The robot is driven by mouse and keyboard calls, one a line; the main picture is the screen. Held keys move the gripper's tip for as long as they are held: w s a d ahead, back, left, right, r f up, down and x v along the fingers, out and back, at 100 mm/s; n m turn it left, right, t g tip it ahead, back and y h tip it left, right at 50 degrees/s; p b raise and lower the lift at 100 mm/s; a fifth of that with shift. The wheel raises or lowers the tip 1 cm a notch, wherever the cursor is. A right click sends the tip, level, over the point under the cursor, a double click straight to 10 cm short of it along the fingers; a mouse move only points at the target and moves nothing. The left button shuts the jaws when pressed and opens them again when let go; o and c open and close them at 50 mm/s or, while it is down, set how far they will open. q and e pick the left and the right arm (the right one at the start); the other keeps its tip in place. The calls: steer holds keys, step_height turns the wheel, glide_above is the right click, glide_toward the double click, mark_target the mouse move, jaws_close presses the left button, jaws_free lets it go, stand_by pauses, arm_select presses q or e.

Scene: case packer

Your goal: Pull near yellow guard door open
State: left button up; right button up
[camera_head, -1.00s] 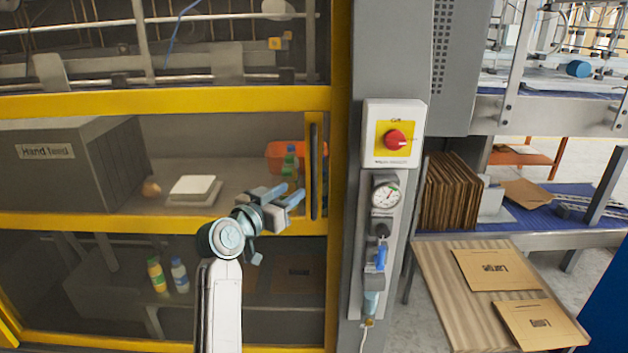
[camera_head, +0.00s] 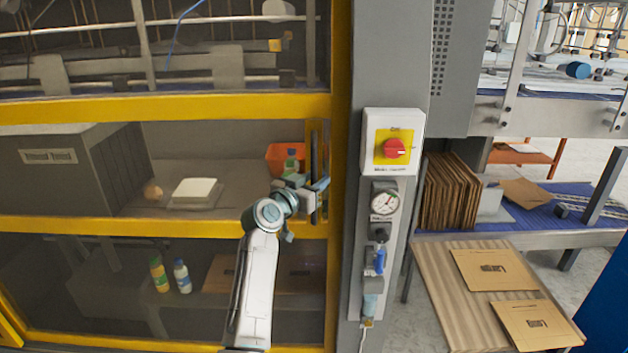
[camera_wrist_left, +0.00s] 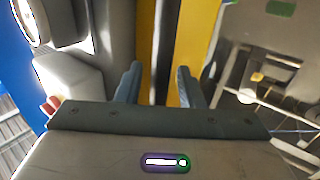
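The near yellow guard door (camera_head: 165,108) fills the left of the head view. It has a yellow frame and clear panels and looks closed against the grey post. Its dark upright handle (camera_head: 316,150) is on the right edge. My left gripper (camera_head: 313,187) is at the handle's lower part, fingers pointing toward the door. In the left wrist view, the gripper (camera_wrist_left: 158,86) has its fingers apart, with the dark handle bar (camera_wrist_left: 162,50) and yellow frame showing between them. I cannot tell whether a finger touches the handle. My right gripper is not in view.
Behind the door are a grey box (camera_head: 60,185), an orange bin (camera_head: 284,155) and bottles. A table (camera_head: 440,275) with flat cardboard stands at the right.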

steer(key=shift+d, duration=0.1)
arm_select(q)
jaws_close()
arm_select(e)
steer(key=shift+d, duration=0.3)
arm_select(q)
steer(key=shift+a, duration=0.15)
